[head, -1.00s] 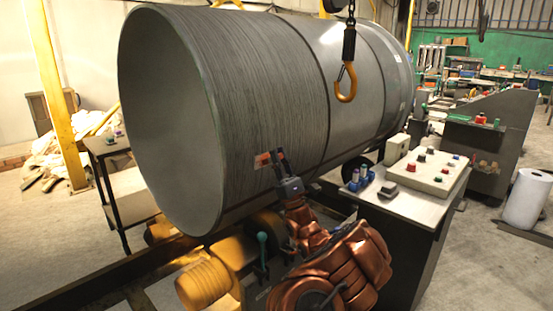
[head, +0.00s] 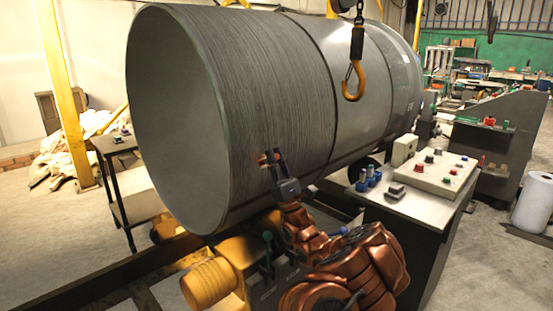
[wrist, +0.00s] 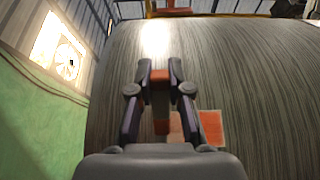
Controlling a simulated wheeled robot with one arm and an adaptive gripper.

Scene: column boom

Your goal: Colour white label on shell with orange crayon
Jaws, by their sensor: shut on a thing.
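The shell is a large grey steel cylinder (head: 285,90) lying on its side; its brushed surface fills most of the wrist view (wrist: 260,90). My gripper (head: 276,160) is at the lower side of the shell. In the wrist view, its two fingers (wrist: 161,92) are shut on an orange crayon (wrist: 161,126). The label (wrist: 209,128) is on the shell just right of the crayon and looks mostly orange-red, with a pale strip. In the head view, the label is largely hidden behind my gripper. I cannot tell whether the crayon tip touches the label.
A yellow crane hook (head: 354,82) hangs in front of the shell. A control desk (head: 434,172) with buttons and small blue items stands to the right. Yellow roller supports (head: 212,285) are under the shell. A small side table (head: 115,143) stands at left.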

